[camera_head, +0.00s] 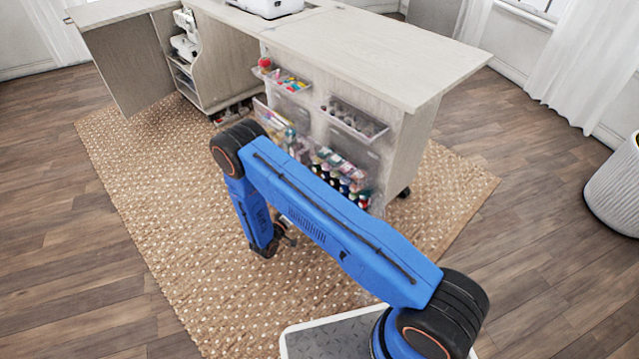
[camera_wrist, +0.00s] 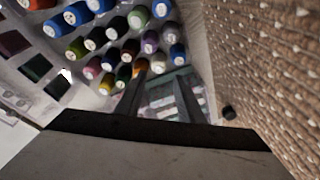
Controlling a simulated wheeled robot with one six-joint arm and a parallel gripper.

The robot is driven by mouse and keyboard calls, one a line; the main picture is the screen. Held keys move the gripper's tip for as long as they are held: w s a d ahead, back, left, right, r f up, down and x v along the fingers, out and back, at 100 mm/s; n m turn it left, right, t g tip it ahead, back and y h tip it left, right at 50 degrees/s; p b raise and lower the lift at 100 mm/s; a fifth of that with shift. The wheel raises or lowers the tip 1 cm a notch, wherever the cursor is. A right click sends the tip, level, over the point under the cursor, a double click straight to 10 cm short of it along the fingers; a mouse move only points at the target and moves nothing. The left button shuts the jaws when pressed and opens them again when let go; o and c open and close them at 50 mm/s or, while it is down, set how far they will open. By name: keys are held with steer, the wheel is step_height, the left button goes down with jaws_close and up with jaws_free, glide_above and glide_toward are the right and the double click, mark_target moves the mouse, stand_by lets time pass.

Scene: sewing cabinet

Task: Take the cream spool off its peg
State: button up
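Many coloured thread spools (camera_wrist: 112,28) sit on pegs in rows in the wrist view, mostly blue, green, purple, pink and yellow with pale round ends. In the head view the spool rack (camera_head: 340,172) is on the cabinet's near side, partly hidden by my arm. There my gripper (camera_head: 286,233) is low over the rug, left of and in front of the rack, its fingers unclear.
The sewing cabinet (camera_head: 385,55) carries clear bins (camera_head: 354,122) of small supplies above the spools. A woven rug (camera_head: 150,200) lies under it, with free floor left. A ribbed basket (camera_head: 615,190) stands far right. The open cabinet door (camera_head: 130,65) juts out left.

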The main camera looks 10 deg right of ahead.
steer(key=x, duration=0.8)
steer(key=shift+d+r, duration=0.1)
steer(key=c, duration=0.8)
